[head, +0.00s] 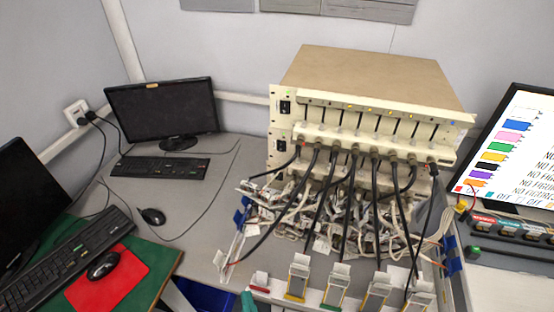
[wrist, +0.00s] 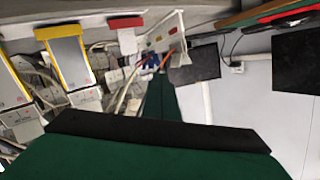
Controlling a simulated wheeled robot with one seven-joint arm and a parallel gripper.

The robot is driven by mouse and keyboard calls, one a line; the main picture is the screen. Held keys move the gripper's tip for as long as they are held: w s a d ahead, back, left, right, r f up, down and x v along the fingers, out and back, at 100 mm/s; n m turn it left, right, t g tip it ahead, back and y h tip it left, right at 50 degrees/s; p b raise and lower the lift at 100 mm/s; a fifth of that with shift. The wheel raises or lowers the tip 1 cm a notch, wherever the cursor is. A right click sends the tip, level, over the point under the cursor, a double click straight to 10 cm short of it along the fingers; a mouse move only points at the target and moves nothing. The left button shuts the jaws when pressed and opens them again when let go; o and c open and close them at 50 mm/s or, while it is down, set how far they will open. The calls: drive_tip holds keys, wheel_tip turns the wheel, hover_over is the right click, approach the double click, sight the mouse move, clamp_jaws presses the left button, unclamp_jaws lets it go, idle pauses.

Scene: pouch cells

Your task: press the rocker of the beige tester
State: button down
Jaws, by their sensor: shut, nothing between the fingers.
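The beige tester (head: 370,75) stands at the back centre of the desk in the head view, made of stacked units with cables on the front. A black rocker (head: 285,107) sits at the left end of its upper front panel. A second black rocker (head: 281,146) sits below it on the lower unit. My gripper (wrist: 162,97) shows dark green in the wrist view, its fingers together and empty, behind a black bar. A small green piece at the bottom edge of the head view may be part of it. I cannot make out the rockers in the wrist view.
Thick black cables and tangled wires (head: 345,215) hang before the tester. Pouch cells (head: 300,275) in coloured holders stand in front; one with a yellow clip (wrist: 68,60) shows in the wrist view. A monitor (head: 160,108) and keyboard (head: 160,167) are left.

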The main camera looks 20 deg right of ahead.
sight(281, 149)
drive_tip(key=w+d+r+m+h, duration=0.4)
drive_tip(key=w+r+m, duration=0.4)
drive_tip(key=w, duration=0.4)
drive_tip(key=w+d+r+m+g+h, duration=0.1)
drive_tip(key=w+d+r+m+h, duration=0.1)
drive_tip(key=r+m, duration=0.4)
drive_tip(key=w+d+r+m+g+h, duration=0.1)
drive_tip(key=w+d+r+m+h, duration=0.1)
drive_tip(key=r+m, duration=0.3)
wheel_tip(281, 149, up, 3)
drive_tip(key=shift+w+d+r+m, duration=0.1)
drive_tip(key=shift+w+d+m, duration=0.3)
drive_tip(key=shift+d, duration=0.4)
drive_tip(key=x, duration=1.3)
drive_tip(key=shift+w+d, duration=0.25)
drive_tip(key=shift+w, duration=0.05)
drive_tip(key=shift+d, duration=0.25)
drive_tip(key=shift+a, duration=0.1)
